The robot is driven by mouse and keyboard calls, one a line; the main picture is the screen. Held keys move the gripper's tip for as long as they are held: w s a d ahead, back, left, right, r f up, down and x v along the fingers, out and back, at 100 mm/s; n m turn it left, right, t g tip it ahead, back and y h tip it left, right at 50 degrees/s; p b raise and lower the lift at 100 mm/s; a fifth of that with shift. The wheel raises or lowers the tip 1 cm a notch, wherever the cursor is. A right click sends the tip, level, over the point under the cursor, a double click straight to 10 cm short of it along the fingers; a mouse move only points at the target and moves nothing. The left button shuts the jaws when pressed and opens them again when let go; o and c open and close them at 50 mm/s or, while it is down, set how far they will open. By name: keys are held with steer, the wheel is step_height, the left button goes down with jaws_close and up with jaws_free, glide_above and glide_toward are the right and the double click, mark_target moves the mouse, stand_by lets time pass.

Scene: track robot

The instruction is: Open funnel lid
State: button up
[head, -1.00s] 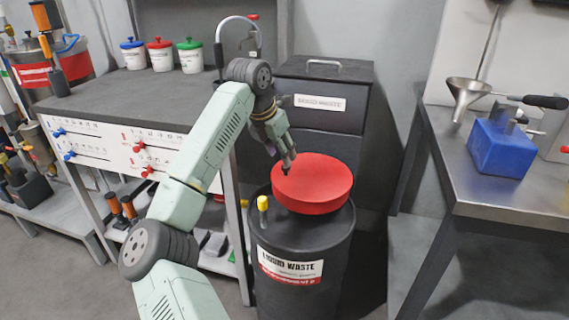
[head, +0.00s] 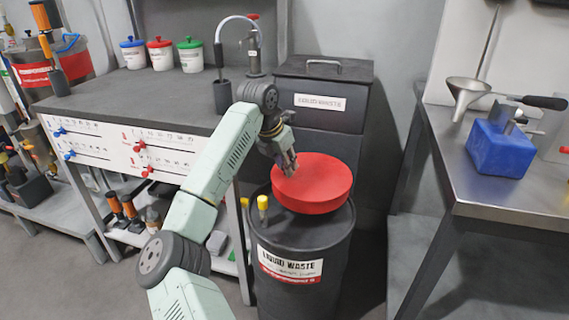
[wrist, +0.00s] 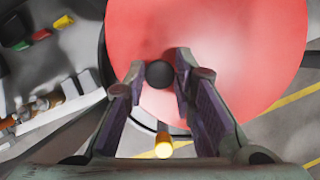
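The funnel lid (head: 312,183) is a round red lid on top of the dark liquid waste drum (head: 325,250). It looks shut and lies flat. My gripper (head: 290,172) is at the lid's left edge in the head view. In the wrist view my gripper (wrist: 158,85) is open, with its two fingers on either side of a small black ball knob (wrist: 159,73) at the lid's (wrist: 225,50) edge. I cannot tell whether the fingers touch the knob. The knob is hidden behind the gripper in the head view.
A yellow-capped piece (head: 262,203) stands on the drum top near the lid; it also shows in the wrist view (wrist: 164,147). A workbench (head: 110,95) stands left, a black waste box (head: 320,110) behind, a metal table (head: 470,180) right.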

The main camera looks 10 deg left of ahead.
jaws_close()
stand_by(0.3)
